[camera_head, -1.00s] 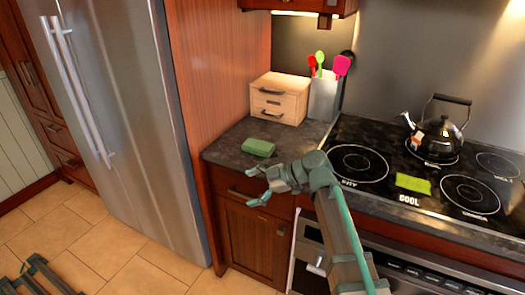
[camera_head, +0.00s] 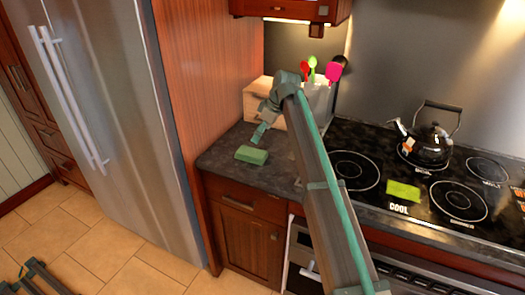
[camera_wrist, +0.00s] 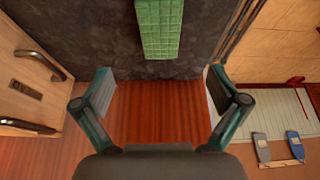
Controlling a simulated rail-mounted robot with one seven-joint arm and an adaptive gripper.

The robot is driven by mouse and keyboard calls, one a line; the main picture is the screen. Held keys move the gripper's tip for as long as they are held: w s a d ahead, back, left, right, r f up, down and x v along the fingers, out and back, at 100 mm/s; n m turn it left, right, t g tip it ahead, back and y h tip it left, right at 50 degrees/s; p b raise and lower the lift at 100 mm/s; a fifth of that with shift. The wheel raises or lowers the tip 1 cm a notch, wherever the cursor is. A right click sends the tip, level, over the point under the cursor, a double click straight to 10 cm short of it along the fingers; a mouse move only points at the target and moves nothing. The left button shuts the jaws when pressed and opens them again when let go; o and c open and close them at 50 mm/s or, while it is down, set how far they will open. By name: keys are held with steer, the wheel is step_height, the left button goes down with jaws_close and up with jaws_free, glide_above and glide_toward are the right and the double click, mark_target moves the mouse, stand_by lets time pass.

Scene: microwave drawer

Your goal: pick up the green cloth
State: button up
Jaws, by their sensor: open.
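The green cloth (camera_head: 252,155) looks like a small, thick folded block. It lies flat on the dark counter (camera_head: 222,158) left of the stove. In the wrist view the green cloth (camera_wrist: 159,27) shows at the top middle, cut off by the frame edge and beyond my fingertips. My gripper (camera_head: 264,124) is above the counter, behind and slightly right of the cloth, pointing down. In the wrist view my gripper (camera_wrist: 160,86) has its two fingers wide apart with nothing between them.
A light wooden drawer box (camera_head: 258,95) stands behind my gripper, partly hidden by it. Utensils (camera_head: 333,72) stand beside it. A flat yellow-green piece (camera_head: 403,191) and a kettle (camera_head: 430,146) are on the stove (camera_head: 350,170). A wooden panel (camera_head: 208,80) borders the counter's left side.

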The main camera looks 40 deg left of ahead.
steer(key=shift+w+a+f, duration=0.1)
steer(key=shift+a+f, duration=0.05)
steer(key=shift+f, duration=0.05)
steer(key=p, duration=0.1)
glide_above(252, 152)
steer(key=d, duration=0.2)
steer(key=f, duration=0.4)
steer(key=shift+w, duration=0.25)
steer(key=shift+p+x, duration=1.1)
steer(key=shift+x, duration=1.8)
steer(key=shift+d, duration=0.2)
steer(key=c, duration=1.1)
steer(key=shift+c, duration=0.2)
steer(key=shift+r, duration=0.45)
step_height(252, 152, up, 2)
steer(key=shift+r+b, duration=0.1)
steer(key=shift+b, duration=0.4)
steer(key=s+d+r+b, duration=0.4)
steer(key=s+d+r, duration=0.2)
steer(key=d+r, duration=0.3)
steer(key=d, duration=0.3)
steer(key=shift+d+r, duration=0.3)
steer(key=shift+r, duration=0.1)
